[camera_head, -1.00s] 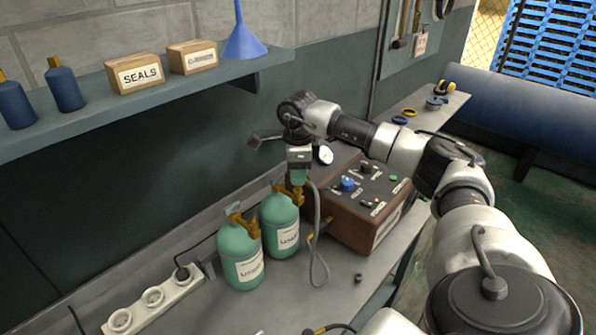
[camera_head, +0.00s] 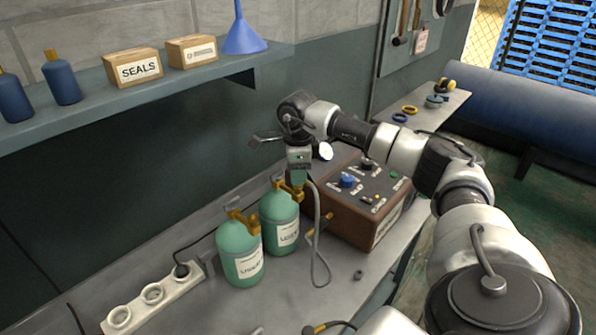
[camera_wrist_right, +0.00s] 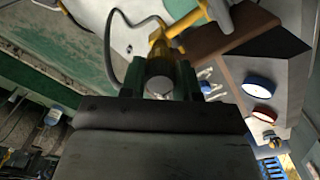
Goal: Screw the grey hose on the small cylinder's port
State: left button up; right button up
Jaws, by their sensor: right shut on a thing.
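Two green cylinders with brass valves stand on the bench: a front left one (camera_head: 240,253) and a back right one (camera_head: 281,220). Which is the small one is hard to tell. My right gripper (camera_head: 298,178) points down at the back right cylinder's brass valve (camera_head: 290,188). In the right wrist view the gripper (camera_wrist_right: 160,82) is shut on the brass end (camera_wrist_right: 160,68) of the grey hose (camera_head: 318,235). The hose hangs in a loop right of that cylinder. Whether its end is seated on the port is hidden. My left gripper is out of view.
A brown control box (camera_head: 362,212) with knobs stands close right of the cylinders. A white power strip (camera_head: 152,300) lies to the left. A small dark part (camera_head: 358,275) lies on the bench. A shelf (camera_head: 130,100) with boxes, bottles and a blue funnel runs above.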

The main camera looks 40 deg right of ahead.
jog(key=shift+f, duration=0.3)
jog(key=shift+m, duration=1.8)
jog(key=shift+p, duration=0.3)
jog(key=shift+m, duration=0.8)
jog(key=shift+m+p, duration=0.3)
jog(key=shift+m, duration=0.7)
